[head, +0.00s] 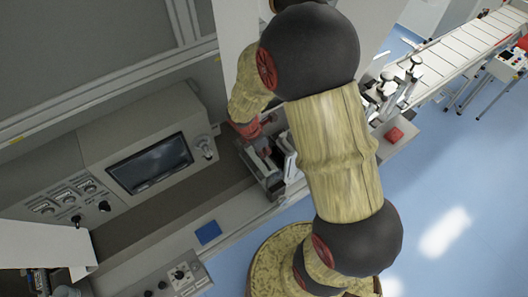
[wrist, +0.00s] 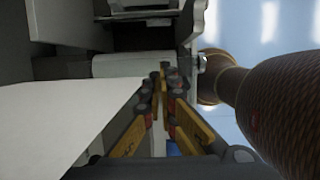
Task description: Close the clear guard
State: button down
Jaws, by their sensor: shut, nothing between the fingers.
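My gripper (wrist: 162,78) is shut and empty in the wrist view, its yellow and dark fingers together in front of a pale roller (wrist: 125,66). In the head view my arm reaches across the machine, and the wrist end comes down near a small grey metal unit (head: 272,182). The fingertips are hard to make out there, partly behind my arm. I cannot pick out the clear guard for certain in either view. Whether my gripper touches anything is not clear.
A control cabinet with a dark screen (head: 150,163) and knobs stands at left. A blue pad (head: 208,232) lies on the front ledge. A conveyor (head: 465,45) runs at upper right. A white sheet (wrist: 55,115) fills the left of the wrist view. Blue floor (head: 450,190) is open at right.

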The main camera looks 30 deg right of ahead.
jog(key=shift+s+d+f, duration=0.15)
jog(key=shift+s+f, duration=0.2)
jog(key=shift+f, duration=0.15)
jog(key=shift+w+d, duration=0.1)
jog(key=shift+w, duration=0.2)
jog(key=shift+r, duration=0.1)
jog(key=shift+w+d+r, duration=0.1)
jog(key=shift+w+d, duration=0.05)
jog(key=shift+d, duration=0.05)
dwell(0.6)
jog(key=shift+a+r, duration=0.1)
